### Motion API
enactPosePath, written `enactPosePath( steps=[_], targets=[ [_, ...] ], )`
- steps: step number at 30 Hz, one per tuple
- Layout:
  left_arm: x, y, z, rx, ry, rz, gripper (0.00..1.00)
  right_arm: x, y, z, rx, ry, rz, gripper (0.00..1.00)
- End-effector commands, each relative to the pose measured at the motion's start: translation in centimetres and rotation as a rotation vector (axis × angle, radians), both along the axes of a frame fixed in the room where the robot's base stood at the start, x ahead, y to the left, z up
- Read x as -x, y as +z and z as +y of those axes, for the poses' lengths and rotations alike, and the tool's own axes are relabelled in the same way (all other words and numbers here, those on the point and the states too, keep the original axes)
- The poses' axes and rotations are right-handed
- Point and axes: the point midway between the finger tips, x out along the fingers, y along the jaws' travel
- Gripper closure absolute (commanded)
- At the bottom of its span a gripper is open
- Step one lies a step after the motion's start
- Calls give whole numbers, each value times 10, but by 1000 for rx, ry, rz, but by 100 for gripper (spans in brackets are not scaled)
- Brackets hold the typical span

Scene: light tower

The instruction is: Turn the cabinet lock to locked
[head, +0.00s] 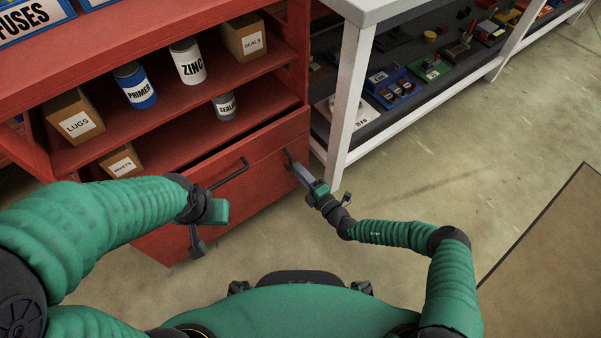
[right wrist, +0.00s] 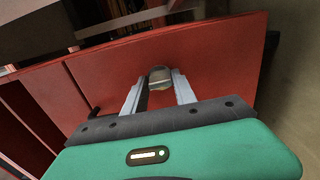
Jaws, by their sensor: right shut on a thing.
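The red cabinet (head: 283,188) has a drawer front with a black bar handle (head: 231,173). The lock (right wrist: 160,78), a rounded metallic piece on the red front, shows between my right gripper's fingers in the right wrist view. My right gripper (head: 290,160) is at the upper right corner of the drawer front, its two fingers closed around the lock. In the right wrist view the gripper (right wrist: 158,92) has one finger on each side of it. The lock's markings cannot be read. My left gripper (head: 205,238) is in front of the drawer near the handle; its fingers are not clear.
Shelves above the drawer hold a ZINC can (head: 188,62), a PRIMER can (head: 135,86), a SEALER can (head: 225,106) and boxes such as LUGS (head: 74,117). A white-framed bench (head: 347,95) stands close on the right. The floor (head: 420,150) beyond is open.

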Motion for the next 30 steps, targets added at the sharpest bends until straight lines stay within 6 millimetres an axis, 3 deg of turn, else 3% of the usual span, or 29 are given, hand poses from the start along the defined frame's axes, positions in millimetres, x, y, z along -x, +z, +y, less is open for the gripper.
enactPosePath(
  steps=[15, 16, 20, 30],
  targets=[
    [0, -1, 0, 0, 0, 0, 75, -2, -3, -5, -12, -11, 18, 100],
    [0, -1, 0, 0, 0, 0, 75, -2, -3, -5, -12, -10, 18, 63],
    [0, -1, 0, 0, 0, 0, 75, -2, -3, -4, -12, -7, 16, 46],
    [0, 2, 0, 0, 0, 0, 75, 1, 0, -3, -14, -4, 14, 45]
  ],
)
